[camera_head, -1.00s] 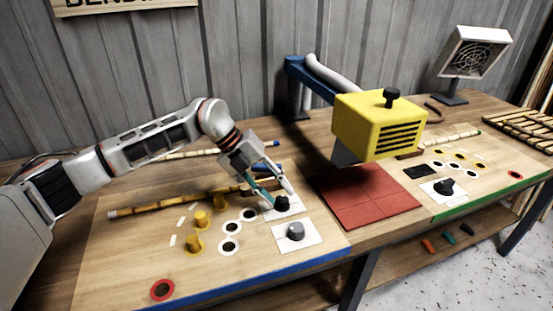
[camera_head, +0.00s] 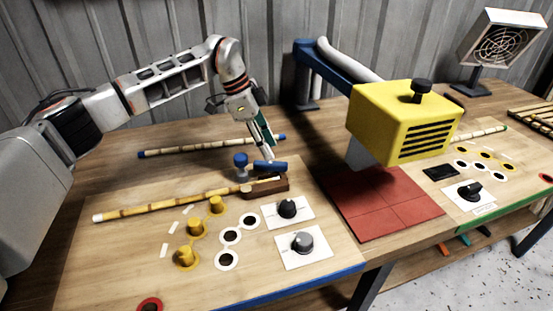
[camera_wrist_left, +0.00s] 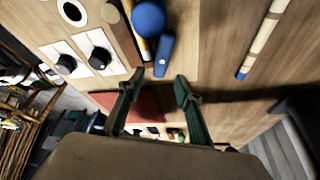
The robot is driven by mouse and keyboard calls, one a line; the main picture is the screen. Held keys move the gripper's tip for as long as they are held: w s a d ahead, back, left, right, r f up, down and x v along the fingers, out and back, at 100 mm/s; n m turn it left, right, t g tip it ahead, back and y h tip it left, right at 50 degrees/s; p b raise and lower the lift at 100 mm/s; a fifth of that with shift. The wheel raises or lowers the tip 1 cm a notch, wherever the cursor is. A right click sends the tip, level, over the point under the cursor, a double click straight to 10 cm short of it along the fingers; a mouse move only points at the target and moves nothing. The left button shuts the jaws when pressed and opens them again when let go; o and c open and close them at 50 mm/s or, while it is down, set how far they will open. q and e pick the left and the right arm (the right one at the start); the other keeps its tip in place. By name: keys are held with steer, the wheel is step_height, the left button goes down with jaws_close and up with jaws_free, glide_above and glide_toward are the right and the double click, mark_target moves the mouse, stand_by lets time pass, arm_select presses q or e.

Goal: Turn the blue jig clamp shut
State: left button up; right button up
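The blue jig clamp shows a round blue knob (camera_head: 240,160) and a blue bar handle (camera_head: 270,166) by a brown wooden block (camera_head: 268,188). A rattan pole (camera_head: 165,204) runs into the block from the left. My left gripper (camera_head: 265,150) is just above and behind the bar, fingers pointing down. In the left wrist view, its two green-padded fingers (camera_wrist_left: 157,84) are apart and empty, with the bar (camera_wrist_left: 164,55) lying ahead between the tips and the blue knob (camera_wrist_left: 149,19) beyond. I cannot tell whether a finger touches the bar. My right gripper is not in view.
A black dial (camera_head: 287,208) and a grey dial (camera_head: 303,242) sit on white plates in front of the block. Yellow pegs (camera_head: 196,224) stand left. Another rattan pole (camera_head: 200,147) lies behind. A yellow heater box (camera_head: 400,120) overhangs a red pad (camera_head: 385,205) at right.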

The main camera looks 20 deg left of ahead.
mark_target(277, 163)
arm_select(q)
steer(key=x, duration=0.5)
steer(key=shift+d+f, duration=0.1)
steer(key=shift+f, duration=0.25)
jaws_close()
